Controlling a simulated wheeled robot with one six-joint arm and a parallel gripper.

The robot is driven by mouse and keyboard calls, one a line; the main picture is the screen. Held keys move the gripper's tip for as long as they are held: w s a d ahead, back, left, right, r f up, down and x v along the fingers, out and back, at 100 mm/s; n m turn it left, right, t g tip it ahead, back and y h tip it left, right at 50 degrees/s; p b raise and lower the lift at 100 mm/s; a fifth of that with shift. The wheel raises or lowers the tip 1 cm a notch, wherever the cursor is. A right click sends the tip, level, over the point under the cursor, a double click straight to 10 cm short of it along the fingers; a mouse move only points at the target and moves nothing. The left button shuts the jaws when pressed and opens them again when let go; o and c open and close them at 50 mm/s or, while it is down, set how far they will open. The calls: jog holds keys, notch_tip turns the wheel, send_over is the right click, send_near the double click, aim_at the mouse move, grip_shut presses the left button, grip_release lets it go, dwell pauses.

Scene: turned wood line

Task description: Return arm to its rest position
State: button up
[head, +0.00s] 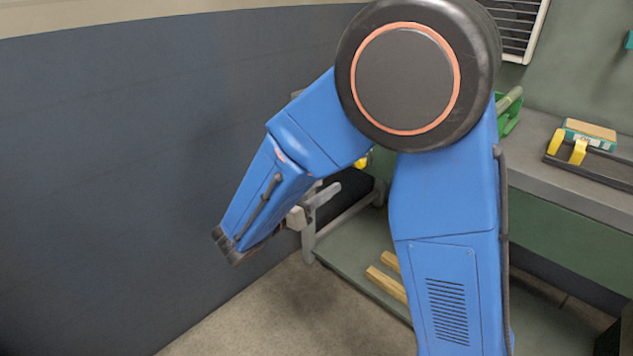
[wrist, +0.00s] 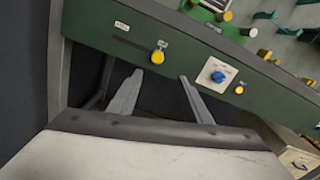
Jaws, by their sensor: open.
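My arm, blue with a black joint, fills the middle of the head view. It is bent, with its forearm reaching down to the left. My gripper (head: 323,194) shows partly past the forearm, in front of the workbench's left end. In the wrist view the two grey fingers of my gripper (wrist: 160,98) stand apart with nothing between them. Beyond them is a green panel (wrist: 108,32) with a yellow knob (wrist: 158,57) and a blue knob (wrist: 218,77) on a white plate. I cannot tell how far the fingertips are from the panel.
A dark wall (head: 110,150) stands close on the left. A grey workbench (head: 570,197) on the right holds a black tray (head: 600,171) with yellow handles and a teal box (head: 590,133). Wooden pieces (head: 387,283) lie on its lower shelf. Bare floor (head: 290,315) is free below the forearm.

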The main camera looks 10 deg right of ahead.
jog(key=s+d+m+g+y, duration=0.4)
jog(key=s+d+m+g, duration=0.7)
jog(key=d, duration=0.7)
jog(key=s+a+m+t+y, duration=0.2)
jog(key=s+m+t+y, duration=0.3)
jog(key=s+m+y, duration=0.5)
jog(key=s+m, duration=0.5)
jog(key=m, duration=0.2)
jog(key=shift+s+a+r+y, duration=0.2)
jog(key=shift+s+r+y, duration=0.1)
